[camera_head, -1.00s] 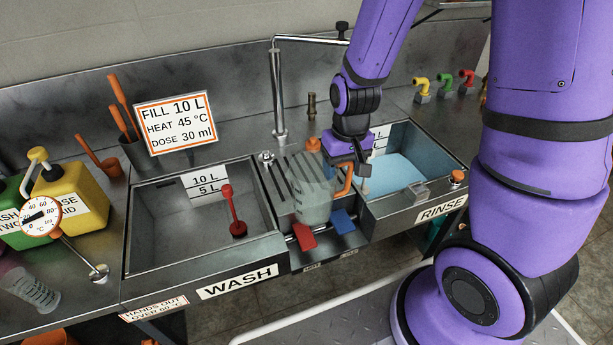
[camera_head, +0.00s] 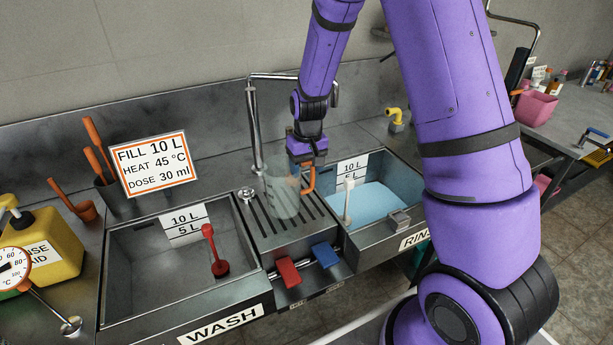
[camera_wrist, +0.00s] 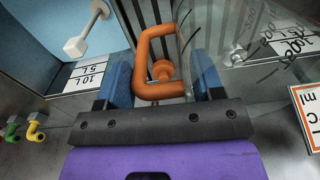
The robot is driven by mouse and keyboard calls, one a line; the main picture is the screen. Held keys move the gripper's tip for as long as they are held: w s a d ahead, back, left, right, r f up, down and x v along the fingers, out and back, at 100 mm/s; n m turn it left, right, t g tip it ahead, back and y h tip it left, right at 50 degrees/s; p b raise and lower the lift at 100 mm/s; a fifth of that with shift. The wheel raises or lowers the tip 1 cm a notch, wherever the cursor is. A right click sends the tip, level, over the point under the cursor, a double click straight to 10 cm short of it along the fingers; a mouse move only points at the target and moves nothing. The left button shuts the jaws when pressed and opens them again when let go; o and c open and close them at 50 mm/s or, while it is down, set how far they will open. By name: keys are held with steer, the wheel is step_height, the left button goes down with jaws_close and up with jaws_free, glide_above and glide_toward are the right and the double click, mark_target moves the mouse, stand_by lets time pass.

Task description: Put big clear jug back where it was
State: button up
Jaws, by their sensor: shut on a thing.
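The big clear jug (camera_head: 282,194) has a see-through body and an orange handle (camera_head: 308,180). It is upright at the slotted drain panel (camera_head: 262,232) between the two sinks. I cannot tell whether its base touches the panel. My gripper (camera_head: 308,164) is at the jug's right side, shut on the orange handle. In the wrist view the handle (camera_wrist: 152,62) sits between the blue finger pads, and the clear wall with markings (camera_wrist: 270,45) is at the right.
The empty wash sink (camera_head: 150,260) with a red plunger (camera_head: 215,255) is at left. The rinse sink (camera_head: 385,200) holds blue water and a white plunger (camera_head: 348,200). The faucet (camera_head: 255,125) stands close behind the jug.

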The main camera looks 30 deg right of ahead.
steer(key=shift+f, duration=1.65)
steer(key=o, duration=1.5)
steer(key=shift+c, duration=0.2)
